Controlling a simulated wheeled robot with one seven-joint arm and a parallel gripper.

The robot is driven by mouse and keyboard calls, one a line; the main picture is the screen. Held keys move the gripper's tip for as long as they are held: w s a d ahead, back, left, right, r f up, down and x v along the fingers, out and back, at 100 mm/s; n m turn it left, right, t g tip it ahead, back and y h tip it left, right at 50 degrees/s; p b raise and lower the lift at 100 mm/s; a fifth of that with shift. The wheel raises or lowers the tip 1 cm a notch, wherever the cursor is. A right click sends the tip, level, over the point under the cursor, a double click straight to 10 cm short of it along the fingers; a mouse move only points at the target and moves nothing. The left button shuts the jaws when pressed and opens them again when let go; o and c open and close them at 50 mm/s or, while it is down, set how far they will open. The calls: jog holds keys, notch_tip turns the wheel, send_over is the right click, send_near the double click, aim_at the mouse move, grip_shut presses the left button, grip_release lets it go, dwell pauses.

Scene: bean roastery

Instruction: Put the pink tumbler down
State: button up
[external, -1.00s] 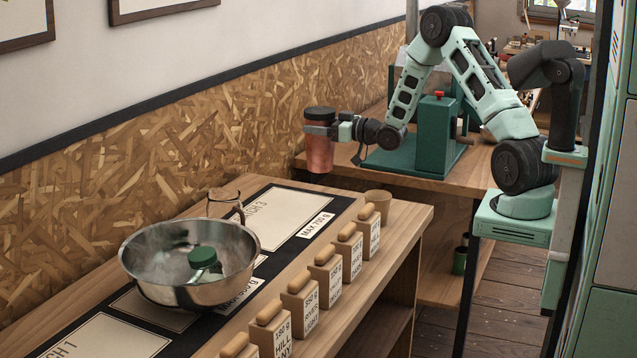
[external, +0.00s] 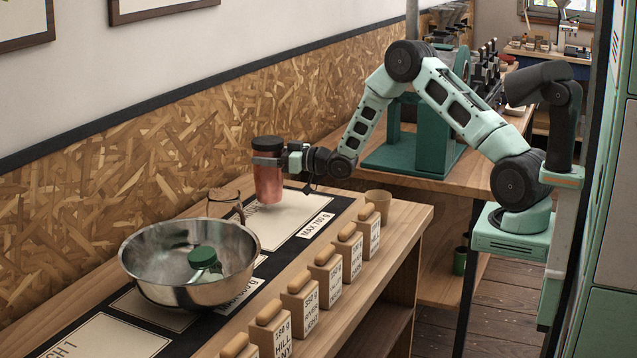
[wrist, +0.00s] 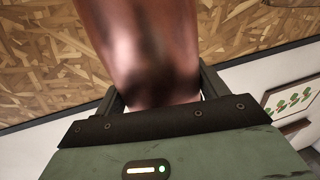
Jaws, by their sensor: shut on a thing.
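The pink tumbler (external: 268,185) is a copper-pink cylinder with a black lid, held upright in the external view. My gripper (external: 268,161) is shut around its upper part, just below the lid. The tumbler is over the far part of the pale BATCH 3 card (external: 300,218) on the wooden counter. Its base looks close above the card; I cannot tell whether it touches. In the wrist view the tumbler (wrist: 150,45) fills the middle between my gripper's fingers (wrist: 160,90), and its far end is out of view.
A steel bowl (external: 150,262) with a green-topped item (external: 203,257) inside stands left of the card. A glass vessel (external: 222,205) is behind the bowl. Several labelled cork-topped blocks (external: 348,250) line the front edge, with a small tan cup (external: 378,200) at the right end.

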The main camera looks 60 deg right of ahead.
jog(key=shift+f, duration=1.35)
jog(key=shift+f, duration=0.2)
jog(key=o, duration=1.4)
jog(key=shift+o, duration=0.2)
jog(key=shift+r, duration=0.1)
jog(key=shift+r+p, duration=0.2)
jog(key=shift+p, duration=0.1)
jog(key=s+d+b, duration=0.2)
jog(key=s, duration=1)
jog(key=shift+f+b, duration=0.15)
jog(key=shift+b, duration=0.25)
